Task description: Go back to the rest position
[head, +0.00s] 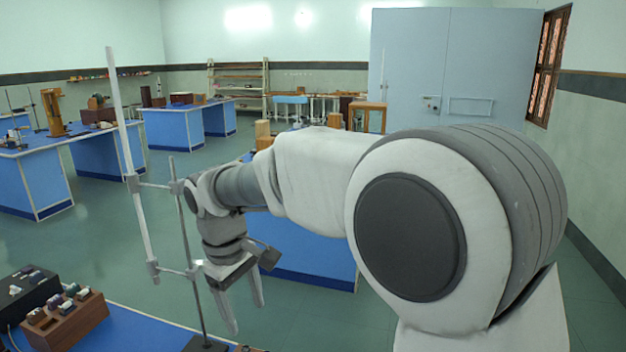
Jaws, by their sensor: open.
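My gripper (245,306) hangs at the end of my arm in the lower left middle of the head view. Its fingers point down and stand apart, with nothing seen between them. It is just right of and behind a metal stand (190,245) that holds a long upright white tube (131,165) by two clamps. The stand's rod and clamps overlap my wrist in the picture; I cannot tell whether they touch. My arm covers much of the middle and right of the view.
The near blue bench (140,328) carries a wooden block with small items (68,320) and a dark box (27,293) at left. More blue benches with instruments (105,160) stand behind at left. Another bench (300,265) is partly behind my arm. Green floor (180,225) lies open between benches.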

